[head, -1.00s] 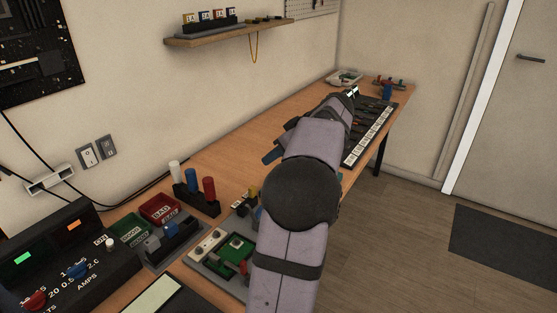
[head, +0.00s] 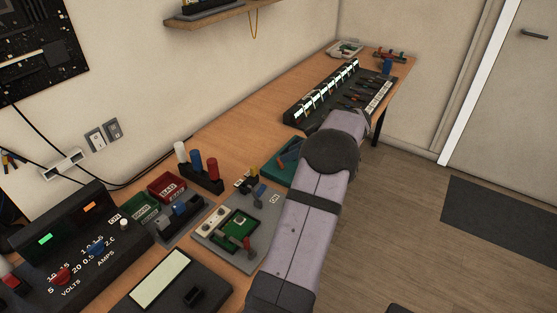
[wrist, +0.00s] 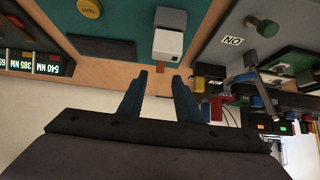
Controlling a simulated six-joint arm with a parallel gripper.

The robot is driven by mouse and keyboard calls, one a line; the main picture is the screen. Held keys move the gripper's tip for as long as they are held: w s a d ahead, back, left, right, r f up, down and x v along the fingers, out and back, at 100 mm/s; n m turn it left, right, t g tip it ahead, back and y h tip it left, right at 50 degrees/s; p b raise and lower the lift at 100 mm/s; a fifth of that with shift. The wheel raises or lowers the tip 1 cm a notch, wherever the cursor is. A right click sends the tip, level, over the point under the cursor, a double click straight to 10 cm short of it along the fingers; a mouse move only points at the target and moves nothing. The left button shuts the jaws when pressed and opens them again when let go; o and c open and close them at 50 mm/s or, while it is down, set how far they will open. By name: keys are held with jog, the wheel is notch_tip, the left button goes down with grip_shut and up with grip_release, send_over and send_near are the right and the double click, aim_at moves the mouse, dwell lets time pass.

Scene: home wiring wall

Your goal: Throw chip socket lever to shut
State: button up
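The chip socket (head: 238,222) is a green square on a grey board in the head view. A lever with a red part (head: 247,242) is beside its near right corner; I cannot tell its exact angle. My gripper is hidden behind my arm in the head view. In the wrist view my gripper (wrist: 158,97) shows two dark blue fingers, apart and with nothing between them.
A teal board (wrist: 105,48) and a white block (wrist: 168,42) lie beyond the fingers. Red (head: 167,187) and green (head: 140,209) bins, coloured posts (head: 200,168) and a power supply (head: 70,250) stand left of the socket.

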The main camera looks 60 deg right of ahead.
aim_at(278, 158)
jog(key=shift+p+x, duration=0.8)
jog(key=shift+x, duration=2.9)
grip_shut()
